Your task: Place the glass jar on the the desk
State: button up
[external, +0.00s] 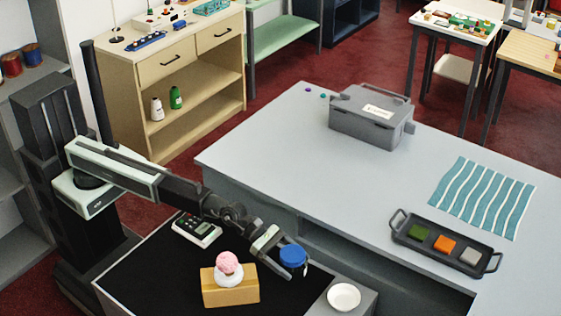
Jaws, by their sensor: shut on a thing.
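The glass jar (293,256) shows as a round blue lid at the lower middle of the external view. Its clear body below the lid is hard to make out. My gripper (283,262) reaches in from the left and is shut on the jar, with its fingers at the jar's sides. The jar is over the right part of the low black-topped surface (170,275); I cannot tell whether it touches it. The large grey desk (270,150) stands behind and to the right, its top higher.
A wooden block with a pink-and-white item (229,268), a calculator-like device (197,230) and a white bowl (343,296) are near the jar. The desk holds a grey box (371,117), striped cloth (482,198) and dark tray (405,226). Its left and middle top are clear.

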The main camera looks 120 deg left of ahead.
jog(key=shift+f, duration=0.9)
jog(key=shift+r, duration=0.3)
jog(key=shift+f, duration=0.25)
jog(key=o, duration=1.8)
jog(key=shift+r, duration=0.1)
jog(key=shift+s+r, duration=0.15)
jog(key=shift+r, duration=0.15)
jog(key=p+v, duration=0.4)
jog(key=v, duration=0.7)
jog(key=shift+s, duration=0.4)
